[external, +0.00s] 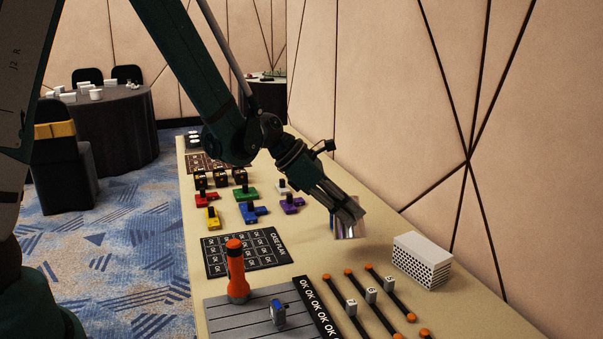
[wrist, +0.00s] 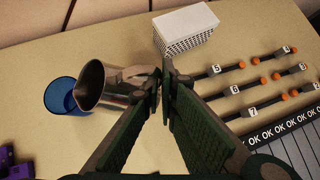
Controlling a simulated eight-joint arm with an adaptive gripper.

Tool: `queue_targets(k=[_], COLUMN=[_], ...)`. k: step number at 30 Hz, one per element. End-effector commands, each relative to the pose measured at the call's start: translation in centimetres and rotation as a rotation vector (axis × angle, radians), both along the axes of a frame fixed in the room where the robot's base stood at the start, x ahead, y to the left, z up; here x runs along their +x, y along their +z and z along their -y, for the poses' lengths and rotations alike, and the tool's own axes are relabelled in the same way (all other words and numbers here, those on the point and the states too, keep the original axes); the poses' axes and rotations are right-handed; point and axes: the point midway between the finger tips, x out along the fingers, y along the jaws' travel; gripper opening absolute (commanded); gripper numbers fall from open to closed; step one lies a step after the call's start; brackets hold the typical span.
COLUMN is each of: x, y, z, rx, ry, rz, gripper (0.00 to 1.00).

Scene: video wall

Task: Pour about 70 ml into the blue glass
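A shiny metal pitcher (wrist: 106,88) is in the wrist view, its mouth facing left toward the blue glass (wrist: 58,98). It appears tilted, with its lip overlapping the glass's rim in that view. In the external view the pitcher (external: 351,228) is mostly behind the fingers, and only a sliver of blue shows at its left. My gripper (wrist: 161,78) looks shut on the pitcher's handle side, its fingertips close together; it also shows in the external view (external: 350,211). No stream of liquid is visible, and the level in the glass cannot be made out.
A white perforated box (external: 421,260) stands right of the pitcher. Black rods with orange ends (external: 372,290) and number tags lie at the front. An orange flashlight (external: 236,272) stands on a grey slatted board. Coloured blocks (external: 246,193) and a dark card (external: 246,251) lie to the left.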

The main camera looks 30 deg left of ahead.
Motion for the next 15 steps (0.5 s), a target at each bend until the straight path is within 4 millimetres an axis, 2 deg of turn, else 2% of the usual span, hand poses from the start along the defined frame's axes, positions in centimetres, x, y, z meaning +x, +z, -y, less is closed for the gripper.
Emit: queue_targets(k=[1,9,15], x=[-0.3,-1.3,-2.1], y=[-0.8,-3.0,-3.6], z=[0.3,0.8,1.2], rx=[0.009,0.060,0.102], ry=[0.000,0.005,0.009], rz=[0.016,0.097,0.167], gripper=[0.00,0.00,0.00])
